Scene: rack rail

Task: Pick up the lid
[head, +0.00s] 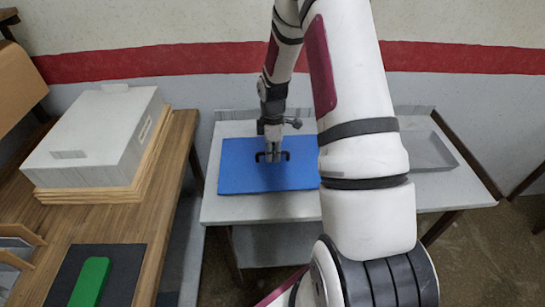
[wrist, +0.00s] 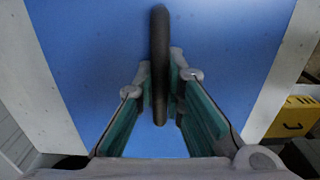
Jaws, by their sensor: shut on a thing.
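The lid (head: 240,180) is a flat blue panel lying on the pale table, and its blue surface fills most of the wrist view (wrist: 90,60). A dark bar handle (head: 286,155) stands on it; in the wrist view the handle (wrist: 160,40) runs upright between the fingers. My gripper (head: 270,158) is above the lid with its fingers at the handle. In the wrist view my gripper (wrist: 163,110) is shut on the handle, one finger on each side. My arm hides the lid's right edge in the head view.
A grey tray (head: 452,166) is on the right of the pale table (head: 260,208). At left, a wooden table (head: 180,160) holds a white box (head: 95,135) on a wooden base and a green object (head: 90,283) on a dark mat (head: 127,270). A yellow box (wrist: 290,118) shows at right in the wrist view.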

